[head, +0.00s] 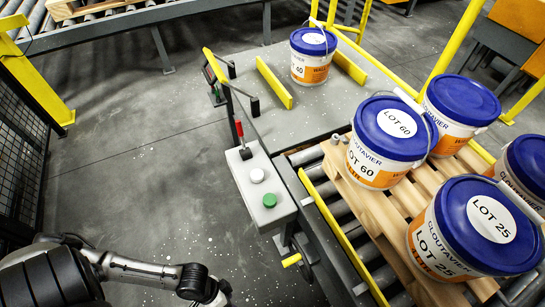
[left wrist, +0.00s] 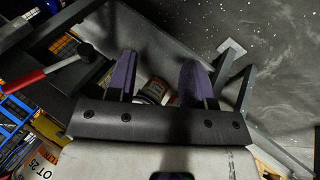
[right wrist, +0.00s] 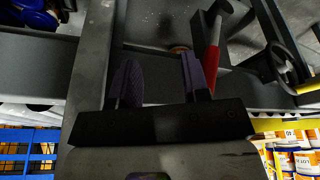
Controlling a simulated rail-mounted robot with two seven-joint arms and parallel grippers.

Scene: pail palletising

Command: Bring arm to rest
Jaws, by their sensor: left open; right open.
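My left arm (head: 130,268) comes in at the bottom left of the head view, low over the floor, left of the control box. Its fingertips are not clear there. In the left wrist view my left gripper (left wrist: 157,70) has its two purple pads apart, with nothing held between them. Small pails show in the background beyond the gap. In the right wrist view my right gripper (right wrist: 158,76) also has its pads apart and is empty, with a grey surface behind. My right arm does not show in the head view.
A control box (head: 262,185) with a red-handled lever, white button and green button stands mid-view. Right of it, blue-lidded pails (head: 387,140) stand on a wooden pallet (head: 400,200) over rollers. One pail (head: 312,58) stands on a grey platform. The floor (head: 130,150) at left is clear.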

